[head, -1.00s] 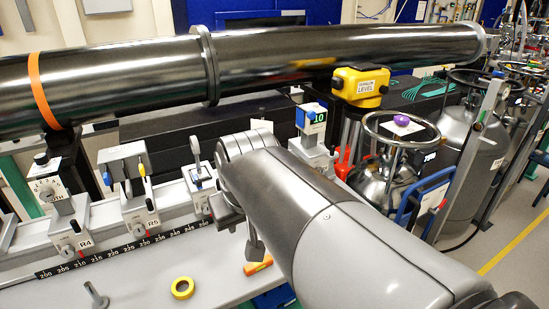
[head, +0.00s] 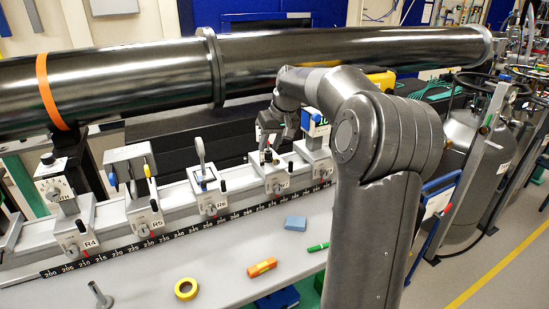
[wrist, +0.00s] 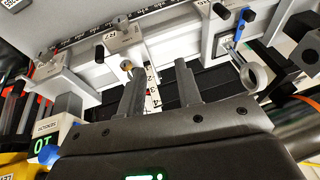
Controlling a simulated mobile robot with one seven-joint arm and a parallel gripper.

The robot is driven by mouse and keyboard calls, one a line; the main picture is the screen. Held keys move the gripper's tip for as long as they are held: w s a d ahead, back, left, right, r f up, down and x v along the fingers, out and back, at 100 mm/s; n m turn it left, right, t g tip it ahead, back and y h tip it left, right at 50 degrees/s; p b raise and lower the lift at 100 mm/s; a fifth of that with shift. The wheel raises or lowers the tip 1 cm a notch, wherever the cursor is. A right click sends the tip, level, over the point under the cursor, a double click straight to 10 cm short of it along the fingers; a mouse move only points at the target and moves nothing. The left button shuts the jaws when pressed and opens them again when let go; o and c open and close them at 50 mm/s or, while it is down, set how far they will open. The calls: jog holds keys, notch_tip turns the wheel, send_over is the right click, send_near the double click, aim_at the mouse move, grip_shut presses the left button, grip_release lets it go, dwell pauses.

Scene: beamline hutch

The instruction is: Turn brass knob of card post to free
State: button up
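The card post stands on the R7 carriage (head: 272,178) of the rail. In the wrist view it carries a pale card with printed numbers (wrist: 153,98), partly hidden by my gripper. A small brass knob (wrist: 127,66) shows at the post, just left of my left finger. In the head view my gripper covers most of the post. My gripper (wrist: 158,80) is open, its two dark fingers apart, with the card showing between them. In the head view my gripper (head: 268,140) is just above the R7 carriage. I cannot tell whether a finger touches the post.
The R6 carriage (head: 211,203) with its lever post stands left of R7. A post with a blue part (head: 314,122) stands close on the right. The black beam pipe (head: 350,65) runs behind. Tape (head: 185,289) and a blue block (head: 295,223) lie on the bench.

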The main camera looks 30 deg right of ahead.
jog(key=t+y, duration=0.1)
send_near(277, 162)
jog(key=shift+m, duration=0.4)
jog(key=x, duration=0.8)
jog(key=shift+d, duration=0.1)
grip_shut()
